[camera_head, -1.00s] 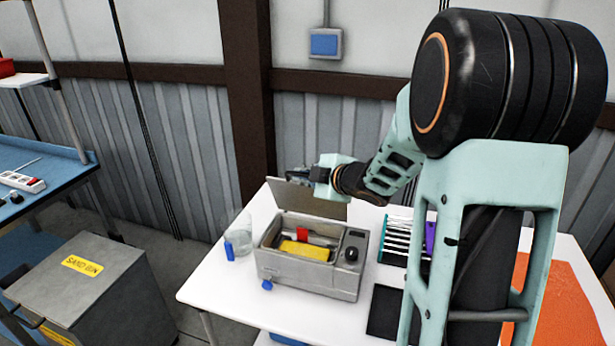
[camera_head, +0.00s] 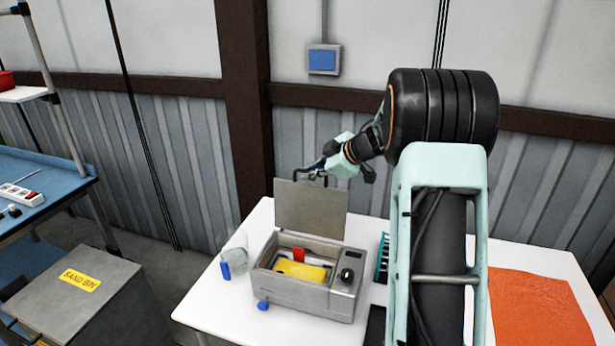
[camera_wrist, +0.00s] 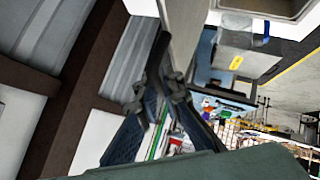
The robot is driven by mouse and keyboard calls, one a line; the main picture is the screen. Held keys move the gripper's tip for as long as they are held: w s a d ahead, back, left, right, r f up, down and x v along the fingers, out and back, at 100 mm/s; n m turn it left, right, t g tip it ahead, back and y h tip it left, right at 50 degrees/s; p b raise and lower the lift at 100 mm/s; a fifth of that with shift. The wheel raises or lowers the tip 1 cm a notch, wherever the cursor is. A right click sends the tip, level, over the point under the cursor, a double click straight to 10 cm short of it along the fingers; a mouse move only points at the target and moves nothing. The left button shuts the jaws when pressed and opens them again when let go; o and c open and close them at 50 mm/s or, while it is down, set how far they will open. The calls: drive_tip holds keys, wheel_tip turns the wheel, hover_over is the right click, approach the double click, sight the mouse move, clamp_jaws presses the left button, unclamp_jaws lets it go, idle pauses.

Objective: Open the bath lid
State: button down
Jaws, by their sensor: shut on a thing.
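The bath (camera_head: 305,290) is a grey box on the white table, with a dark knob on its right-hand panel. Its grey lid (camera_head: 310,208) stands up along the bath's back edge, and the inside is exposed. A yellow item and a red item show in the bath. My gripper (camera_head: 313,173) is at the lid's top edge, shut on the dark lid handle. In the wrist view, my gripper's fingers (camera_wrist: 165,88) close around the dark handle beside the lid's grey plate (camera_wrist: 185,30). The exact finger contact is partly hidden.
A clear beaker (camera_head: 237,250) and a blue item (camera_head: 226,271) stand left of the bath. A teal rack (camera_head: 383,258) is at its right, partly behind my arm. An orange cloth (camera_head: 540,310) lies at far right. The corrugated wall (camera_head: 300,135) is behind.

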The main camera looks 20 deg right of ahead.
drive_tip(key=shift+w+d+g+y, duration=0.3)
drive_tip(key=shift+w+d, duration=0.1)
drive_tip(key=shift+w, duration=0.3)
drive_tip(key=shift+r, duration=0.1)
drive_tip(key=c, duration=2.1)
unclamp_jaws()
drive_tip(key=v, duration=1.2)
